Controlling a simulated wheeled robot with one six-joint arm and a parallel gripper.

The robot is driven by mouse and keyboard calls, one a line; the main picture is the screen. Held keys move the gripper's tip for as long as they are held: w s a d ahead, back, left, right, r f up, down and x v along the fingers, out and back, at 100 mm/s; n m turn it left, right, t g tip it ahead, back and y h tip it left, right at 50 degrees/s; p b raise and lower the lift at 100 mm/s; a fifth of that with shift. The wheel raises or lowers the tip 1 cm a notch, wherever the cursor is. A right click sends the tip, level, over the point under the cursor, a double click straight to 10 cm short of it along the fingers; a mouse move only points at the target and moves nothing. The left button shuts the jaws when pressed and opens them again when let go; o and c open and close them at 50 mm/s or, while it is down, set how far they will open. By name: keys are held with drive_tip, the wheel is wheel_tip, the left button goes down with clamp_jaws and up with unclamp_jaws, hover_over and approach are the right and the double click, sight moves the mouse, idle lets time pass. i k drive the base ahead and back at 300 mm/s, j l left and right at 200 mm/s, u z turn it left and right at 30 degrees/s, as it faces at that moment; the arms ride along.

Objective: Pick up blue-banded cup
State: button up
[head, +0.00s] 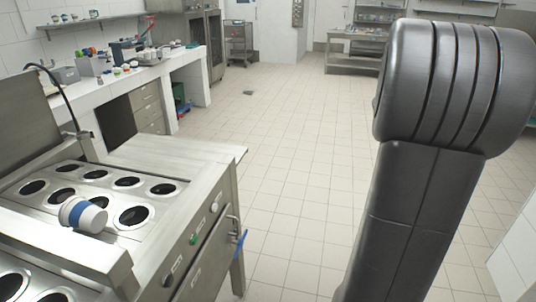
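The blue-banded cup (83,214) is white with a blue band. It lies tilted on its side on the steel top of the cup filler (120,232) at the lower left, among the round dark holes. My gripper is not in the head view. Only dark links of my arm show, large at the right, well apart from the cup.
The cup filler has several round openings (134,215) and a raised steel bar (62,247) in front of the cup. A side table (175,158) adjoins it. A white counter (120,80) with small items runs along the left wall. The tiled floor (285,140) is clear.

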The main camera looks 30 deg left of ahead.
sight(76, 212)
drive_tip(key=i+j+u, duration=0.55)
drive_tip(key=u, duration=0.15)
drive_tip(key=i+j+u, duration=0.15)
drive_tip(key=i+u, duration=0.2)
drive_tip(key=u, duration=2.9)
